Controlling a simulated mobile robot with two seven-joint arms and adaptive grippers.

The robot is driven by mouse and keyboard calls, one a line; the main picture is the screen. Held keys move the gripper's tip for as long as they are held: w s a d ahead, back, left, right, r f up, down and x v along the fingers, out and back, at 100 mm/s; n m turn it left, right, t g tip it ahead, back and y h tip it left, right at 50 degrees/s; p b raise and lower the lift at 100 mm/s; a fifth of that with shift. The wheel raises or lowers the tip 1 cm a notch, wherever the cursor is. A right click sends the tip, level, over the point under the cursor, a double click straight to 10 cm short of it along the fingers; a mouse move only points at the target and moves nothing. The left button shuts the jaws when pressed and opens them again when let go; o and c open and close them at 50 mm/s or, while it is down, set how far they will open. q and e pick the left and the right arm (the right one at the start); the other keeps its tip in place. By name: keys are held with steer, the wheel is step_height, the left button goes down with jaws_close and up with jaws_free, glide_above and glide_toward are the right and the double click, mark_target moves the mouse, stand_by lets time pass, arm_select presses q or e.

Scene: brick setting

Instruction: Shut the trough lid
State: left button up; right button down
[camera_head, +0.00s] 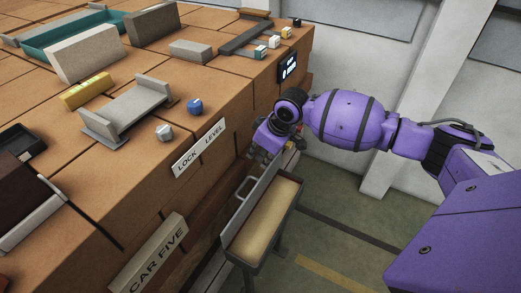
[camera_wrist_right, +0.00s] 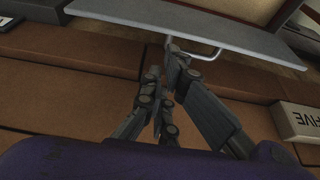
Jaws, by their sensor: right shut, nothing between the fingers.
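The trough (camera_head: 265,229) is a long grey box with a tan inside, beside the brick stack's side in the head view. Its grey lid (camera_head: 253,193) stands raised along the trough's left edge, so the trough is open. The lid has a bar handle (camera_head: 238,188) on its left face. My right gripper (camera_head: 266,146) is shut and empty near the lid's far end. In the right wrist view the fingers (camera_wrist_right: 167,68) are close to the lid (camera_wrist_right: 200,34) and its handle (camera_wrist_right: 207,53); I cannot tell whether they touch. My left gripper is not in view.
The brick stack (camera_head: 226,93) fills the left, with a "LOCK LEVEL" label (camera_head: 199,147) and a "CAR FIVE" sign (camera_head: 150,254) on its side. Blocks, a grey tray (camera_head: 128,109) and a teal tray (camera_head: 72,33) lie on top. Open floor (camera_head: 345,222) is right of the trough.

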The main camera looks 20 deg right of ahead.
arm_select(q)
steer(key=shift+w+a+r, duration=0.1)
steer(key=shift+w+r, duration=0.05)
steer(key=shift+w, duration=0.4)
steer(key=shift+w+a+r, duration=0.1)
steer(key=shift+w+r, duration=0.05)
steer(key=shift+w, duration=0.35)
arm_select(e)
steer(key=x, duration=0.5)
steer(key=shift+w+r, duration=0.1)
steer(key=shift+w, duration=0.05)
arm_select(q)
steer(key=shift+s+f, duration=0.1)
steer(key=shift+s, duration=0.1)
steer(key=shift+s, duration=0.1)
